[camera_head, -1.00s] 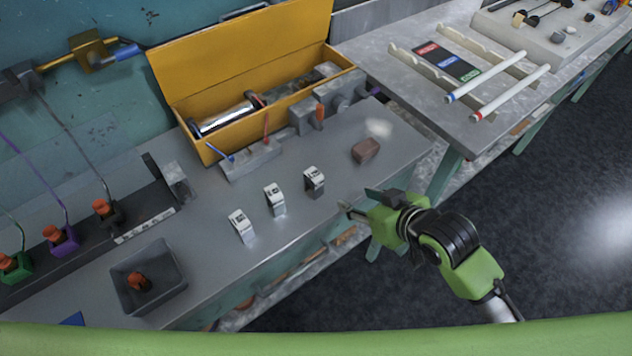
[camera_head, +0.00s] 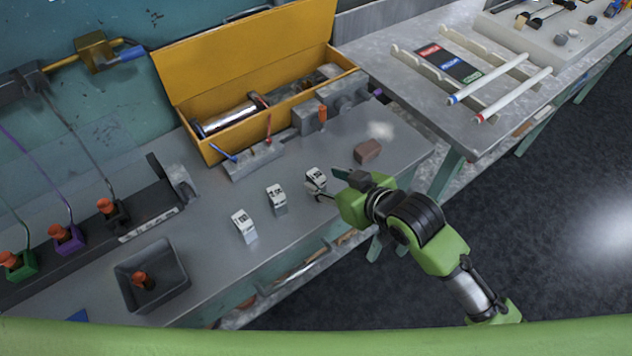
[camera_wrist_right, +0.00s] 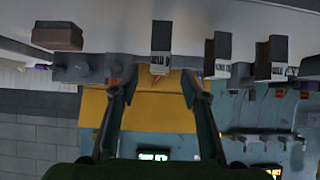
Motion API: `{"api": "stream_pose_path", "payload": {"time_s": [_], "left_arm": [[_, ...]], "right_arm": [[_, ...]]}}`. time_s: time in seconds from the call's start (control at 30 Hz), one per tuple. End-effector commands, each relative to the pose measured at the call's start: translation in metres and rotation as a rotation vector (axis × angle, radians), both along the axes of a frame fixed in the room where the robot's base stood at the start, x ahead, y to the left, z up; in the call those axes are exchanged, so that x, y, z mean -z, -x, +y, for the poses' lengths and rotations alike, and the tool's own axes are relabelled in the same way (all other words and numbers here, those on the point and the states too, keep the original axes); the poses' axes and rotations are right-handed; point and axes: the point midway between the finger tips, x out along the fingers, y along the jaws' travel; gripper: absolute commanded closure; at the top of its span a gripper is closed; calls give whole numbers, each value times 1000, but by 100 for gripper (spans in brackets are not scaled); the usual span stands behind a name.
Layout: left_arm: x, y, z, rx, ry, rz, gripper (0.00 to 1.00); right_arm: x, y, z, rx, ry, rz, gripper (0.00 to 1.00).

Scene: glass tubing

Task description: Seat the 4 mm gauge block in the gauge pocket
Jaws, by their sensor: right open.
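Three pale blocks with dark printed labels stand in a row on the grey bench: a left block (camera_head: 244,226), a middle block (camera_head: 277,200) and a right block (camera_head: 315,178). Their labels are too small to read surely, so I cannot tell which is the 4 mm gauge block. My right gripper (camera_head: 329,184) is open and empty, close to the right block. In the right wrist view, a block (camera_wrist_right: 162,36) stands ahead between the spread fingers (camera_wrist_right: 160,80), apart from them. I cannot make out the gauge pocket for sure. My left gripper is not in view.
A brown block (camera_head: 368,151) lies just beyond my right gripper. Behind the row are a grey fixture (camera_head: 254,162) and an open yellow box (camera_head: 243,52). A dark bin (camera_head: 180,284) holds an orange-topped piece. The bench is clear between bin and blocks.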

Motion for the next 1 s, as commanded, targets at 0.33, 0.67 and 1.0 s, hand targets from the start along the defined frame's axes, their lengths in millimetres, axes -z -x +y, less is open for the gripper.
{"api": "stream_pose_path", "payload": {"time_s": [0.33, 0.67, 1.0], "left_arm": [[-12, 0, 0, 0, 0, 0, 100], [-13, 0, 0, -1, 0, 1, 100], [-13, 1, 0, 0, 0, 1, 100]], "right_arm": [[22, -26, 20, 1, 0, 1, 58], [30, -34, 25, 1, 0, 0, 58], [29, -34, 25, 1, 0, -1, 100]]}}
